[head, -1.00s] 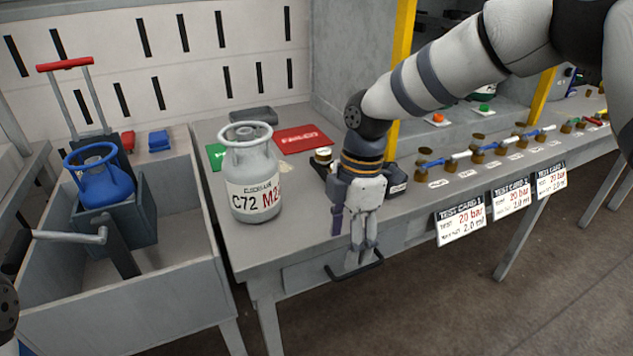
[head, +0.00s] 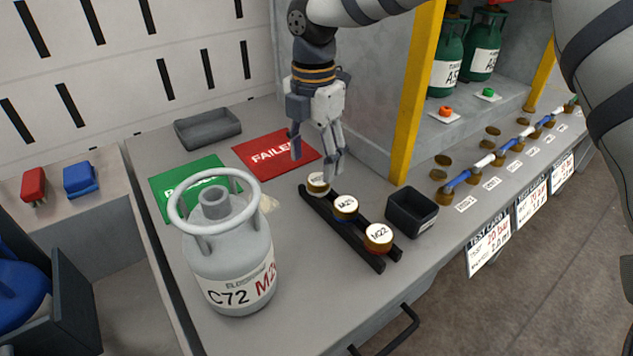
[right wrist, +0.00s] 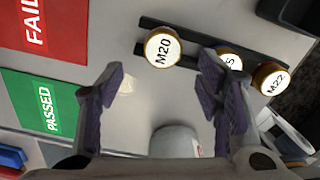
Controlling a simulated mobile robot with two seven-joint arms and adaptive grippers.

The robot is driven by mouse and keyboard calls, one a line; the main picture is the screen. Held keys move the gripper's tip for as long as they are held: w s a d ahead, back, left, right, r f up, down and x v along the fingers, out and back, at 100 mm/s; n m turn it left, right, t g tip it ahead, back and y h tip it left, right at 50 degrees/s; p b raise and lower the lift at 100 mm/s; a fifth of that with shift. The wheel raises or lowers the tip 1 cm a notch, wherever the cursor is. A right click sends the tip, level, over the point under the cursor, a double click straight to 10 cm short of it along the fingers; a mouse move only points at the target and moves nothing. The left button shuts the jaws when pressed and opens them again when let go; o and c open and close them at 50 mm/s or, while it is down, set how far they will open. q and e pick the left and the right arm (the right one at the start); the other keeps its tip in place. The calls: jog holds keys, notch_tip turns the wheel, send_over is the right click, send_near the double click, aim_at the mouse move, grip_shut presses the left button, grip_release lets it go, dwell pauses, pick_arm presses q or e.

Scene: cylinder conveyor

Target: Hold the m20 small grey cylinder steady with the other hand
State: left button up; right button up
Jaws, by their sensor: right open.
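The small grey cylinder (head: 230,262) stands upright on the workbench in the head view, with a ring collar on top and a label reading C72 and a partly turned "M2". Part of a grey rounded body, likely the same cylinder (right wrist: 174,140), shows at the bottom of the right wrist view. My right gripper (head: 317,158) is open and empty, fingers pointing down, behind and to the right of the cylinder and apart from it. My left gripper is not in view.
The dark rack (head: 372,255) also holds the M25 (head: 345,207) and M22 (head: 378,237) pieces. A black box (head: 411,212) stands right of it. Green PASSED (head: 165,187) and red FAILED (head: 285,150) mats lie behind. A yellow post (head: 416,100) rises at the right.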

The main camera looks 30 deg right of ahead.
aim_at(317, 180)
jog(key=f, duration=0.4)
jog(key=shift+s+d+f, duration=0.15)
jog(key=shift+d+f, duration=0.1)
jog(key=shift+f, duration=0.4)
jog(key=c, duration=1.3)
jog(key=shift+r, duration=0.15)
